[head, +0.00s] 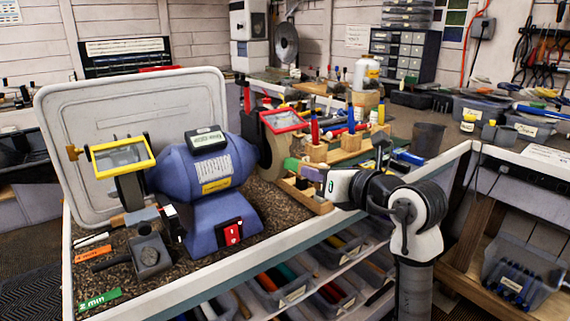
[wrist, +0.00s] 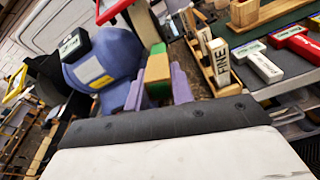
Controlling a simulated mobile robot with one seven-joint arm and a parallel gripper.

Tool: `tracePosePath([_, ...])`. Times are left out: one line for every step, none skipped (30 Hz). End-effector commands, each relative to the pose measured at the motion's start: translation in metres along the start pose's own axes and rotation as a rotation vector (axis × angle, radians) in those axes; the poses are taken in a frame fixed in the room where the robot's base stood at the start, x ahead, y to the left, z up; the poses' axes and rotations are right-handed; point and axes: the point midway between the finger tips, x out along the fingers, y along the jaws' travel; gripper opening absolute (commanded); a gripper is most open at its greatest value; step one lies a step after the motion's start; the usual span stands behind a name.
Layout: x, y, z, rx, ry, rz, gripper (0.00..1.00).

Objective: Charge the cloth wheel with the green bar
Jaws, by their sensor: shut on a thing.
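The blue bench grinder (head: 210,165) stands on the bench, with the tan cloth wheel (head: 274,152) on its right end under a red-framed shield. My gripper (head: 308,173) is shut on the green bar (head: 291,164), just right of the wheel. In the wrist view the green bar (wrist: 158,48) has a tan sleeve and sits between my two purple fingers (wrist: 157,88). The cloth wheel (wrist: 143,22) shows beyond its end. The bar's tip is at or very near the wheel's rim; I cannot tell whether they touch.
A yellow-framed shield (head: 122,157) covers the grinder's left wheel. A red switch (head: 229,233) is on its base. Wooden racks (head: 318,152) with bottles stand close behind my gripper. A dark cup (head: 428,139) stands at the right. A "2 min" green label (head: 100,298) lies front left.

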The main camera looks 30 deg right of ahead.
Motion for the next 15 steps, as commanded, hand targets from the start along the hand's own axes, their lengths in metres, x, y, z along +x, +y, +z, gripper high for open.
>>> tracePosePath([0.000,-0.001,0.000,0.000,-0.001,0.000,0.03])
tracePosePath([0.000,-0.001,0.001,0.000,-0.001,0.000,0.03])
tracePosePath([0.001,-0.001,0.001,0.000,-0.001,0.000,0.03])
tracePosePath([0.001,-0.002,0.001,0.000,-0.001,0.000,0.03])
tracePosePath([0.001,-0.002,0.001,-0.001,-0.001,0.000,0.03])
tracePosePath([0.000,-0.002,0.001,-0.001,-0.001,0.000,0.03])
tracePosePath([0.000,-0.002,0.001,-0.001,-0.001,0.000,0.03])
tracePosePath([-0.001,-0.002,0.001,-0.001,-0.001,0.000,0.03])
tracePosePath([-0.002,-0.002,0.000,-0.001,-0.001,0.000,0.03])
tracePosePath([-0.003,-0.002,0.000,-0.001,-0.001,0.000,0.03])
tracePosePath([-0.005,-0.002,-0.001,-0.001,-0.001,-0.001,0.03])
tracePosePath([-0.007,-0.002,-0.001,-0.001,-0.001,-0.001,0.03])
tracePosePath([-0.009,-0.002,-0.001,-0.001,-0.001,-0.001,0.03])
tracePosePath([-0.011,-0.002,-0.002,-0.001,-0.001,-0.001,0.03])
tracePosePath([-0.014,-0.003,-0.002,-0.001,-0.002,-0.001,0.03])
